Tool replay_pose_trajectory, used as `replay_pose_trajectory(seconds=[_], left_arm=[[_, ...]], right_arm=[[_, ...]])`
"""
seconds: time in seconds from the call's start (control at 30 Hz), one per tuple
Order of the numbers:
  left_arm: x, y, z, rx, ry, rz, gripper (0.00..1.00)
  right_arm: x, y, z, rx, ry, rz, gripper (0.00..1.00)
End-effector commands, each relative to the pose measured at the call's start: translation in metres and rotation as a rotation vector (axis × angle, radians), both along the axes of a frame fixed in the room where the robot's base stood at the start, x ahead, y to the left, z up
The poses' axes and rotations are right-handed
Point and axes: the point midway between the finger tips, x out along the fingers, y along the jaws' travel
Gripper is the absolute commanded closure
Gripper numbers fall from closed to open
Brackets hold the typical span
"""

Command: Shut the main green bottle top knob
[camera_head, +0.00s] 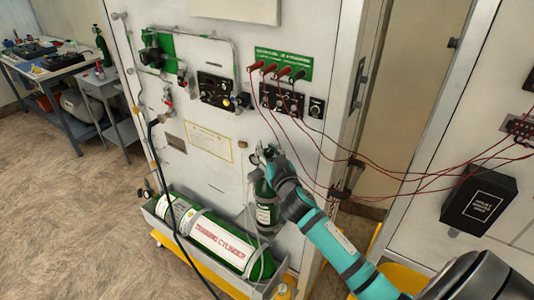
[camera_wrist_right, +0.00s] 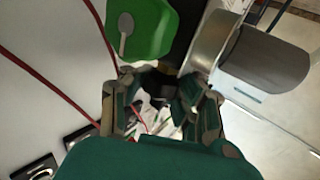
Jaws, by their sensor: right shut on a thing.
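A small green bottle (camera_head: 265,207) with a white label stands upright against the white panel, right of a large lying green cylinder (camera_head: 218,240). My right gripper (camera_head: 268,156) reaches the small bottle's top from the lower right and covers most of the knob there. In the right wrist view, the fingers (camera_wrist_right: 163,84) are shut on a dark piece at the bottle top, which I take to be the top knob (camera_wrist_right: 165,72). The knob's outline and turn position are mostly hidden. My left gripper is not in view.
Red cables (camera_head: 318,160) hang from the panel's sockets close beside my right arm. A dark hose (camera_head: 168,190) runs down at the left. The large cylinder lies in a metal tray (camera_head: 150,207). A work table (camera_head: 52,62) stands far left; the floor before it is clear.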

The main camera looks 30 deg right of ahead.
Motion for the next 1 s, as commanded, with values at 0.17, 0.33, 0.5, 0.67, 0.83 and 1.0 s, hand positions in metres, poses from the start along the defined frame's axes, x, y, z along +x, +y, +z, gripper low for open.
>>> replay_pose_trajectory(seconds=[0.17,0.33,0.5,0.67,0.83,1.0], left_arm=[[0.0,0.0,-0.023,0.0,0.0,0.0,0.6],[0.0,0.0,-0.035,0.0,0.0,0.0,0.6],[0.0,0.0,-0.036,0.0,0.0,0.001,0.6],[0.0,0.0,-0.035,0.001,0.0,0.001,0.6],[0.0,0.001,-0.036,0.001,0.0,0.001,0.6],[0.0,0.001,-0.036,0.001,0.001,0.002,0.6]], right_arm=[[0.0,0.001,-0.006,0.007,-0.003,-0.122,1.0],[0.0,0.0,-0.004,0.003,0.002,-0.201,1.0],[-0.001,-0.001,-0.002,-0.001,0.007,-0.226,1.0],[-0.001,-0.001,-0.003,-0.001,0.009,-0.226,1.0],[-0.001,-0.001,-0.003,-0.001,0.01,-0.225,0.7],[-0.001,0.0,-0.003,0.0,0.008,-0.224,0.47]])
